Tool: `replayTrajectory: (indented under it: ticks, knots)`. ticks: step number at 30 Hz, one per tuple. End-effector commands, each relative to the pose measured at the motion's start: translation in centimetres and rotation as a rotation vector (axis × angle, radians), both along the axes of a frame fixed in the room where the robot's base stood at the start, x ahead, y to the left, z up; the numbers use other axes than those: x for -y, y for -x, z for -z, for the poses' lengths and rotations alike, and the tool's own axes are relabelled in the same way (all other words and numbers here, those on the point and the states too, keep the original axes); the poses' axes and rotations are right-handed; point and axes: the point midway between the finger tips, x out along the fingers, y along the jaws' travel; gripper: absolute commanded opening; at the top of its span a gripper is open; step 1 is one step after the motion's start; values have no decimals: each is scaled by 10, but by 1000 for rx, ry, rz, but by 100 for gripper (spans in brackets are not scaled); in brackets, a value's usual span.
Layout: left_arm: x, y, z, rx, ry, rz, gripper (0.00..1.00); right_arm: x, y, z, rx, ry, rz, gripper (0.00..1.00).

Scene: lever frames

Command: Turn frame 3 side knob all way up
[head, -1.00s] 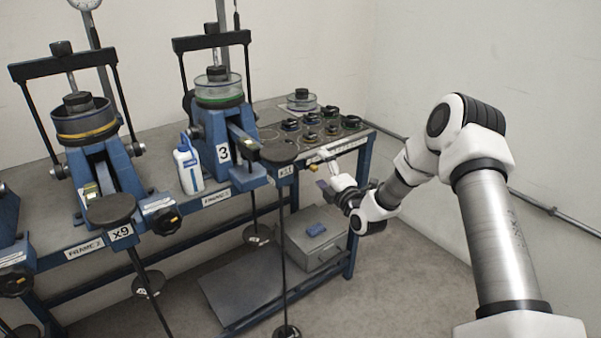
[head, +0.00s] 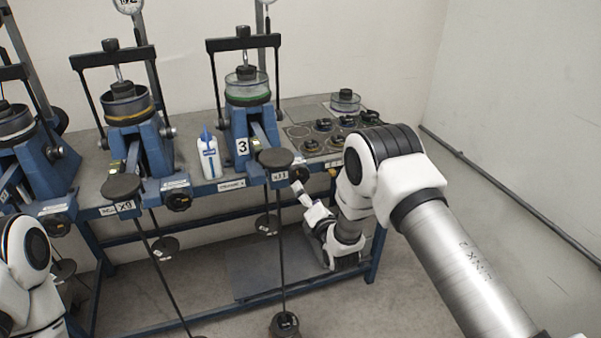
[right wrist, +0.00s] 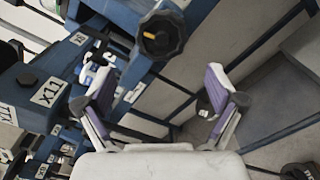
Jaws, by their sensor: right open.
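Frame 3 (head: 240,130) is the blue lever frame with a "3" plate, standing on the bench in the head view. A small dark part that may be its side knob (head: 302,173) shows right of the x11 pan (head: 276,159), too small to read its setting. My right gripper (right wrist: 161,92) is open and empty in the right wrist view, purple-padded fingers apart. A black knob (right wrist: 161,35) with an orange mark is beyond the fingers, not touching them; I cannot tell which frame it belongs to. My left gripper is out of view.
A white bottle (head: 209,158) stands left of frame 3. The x9 pan (head: 121,187) and hanging rods stand in front of the bench. Several ringed pieces (head: 322,126) lie right of frame 3. The floor at right is clear.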

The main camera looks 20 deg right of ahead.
Motion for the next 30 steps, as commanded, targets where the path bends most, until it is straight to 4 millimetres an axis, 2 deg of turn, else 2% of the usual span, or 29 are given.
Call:
replayTrajectory:
  ticks: [5, 20, 21, 22, 26, 27, 28, 30]
  knots:
    - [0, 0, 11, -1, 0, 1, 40, 1, -18, 3, 4, -1, 2, 94]
    - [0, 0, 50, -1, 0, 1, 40, -2, -93, 4, 5, -1, 1, 94]
    - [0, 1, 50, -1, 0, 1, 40, -2, -97, 2, 4, -1, 2, 90]
    - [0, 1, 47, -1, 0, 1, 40, -2, -96, 0, 1, -1, 2, 80]
    - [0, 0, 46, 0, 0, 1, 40, -2, -95, 0, 0, -1, 2, 34]
    - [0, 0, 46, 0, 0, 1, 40, -2, -95, 0, 0, -1, 2, 19]
    - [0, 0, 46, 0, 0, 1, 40, -2, -95, 0, 0, -2, 2, 12]
    - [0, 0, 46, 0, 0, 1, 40, -1, -95, 0, 0, -2, 2, 12]
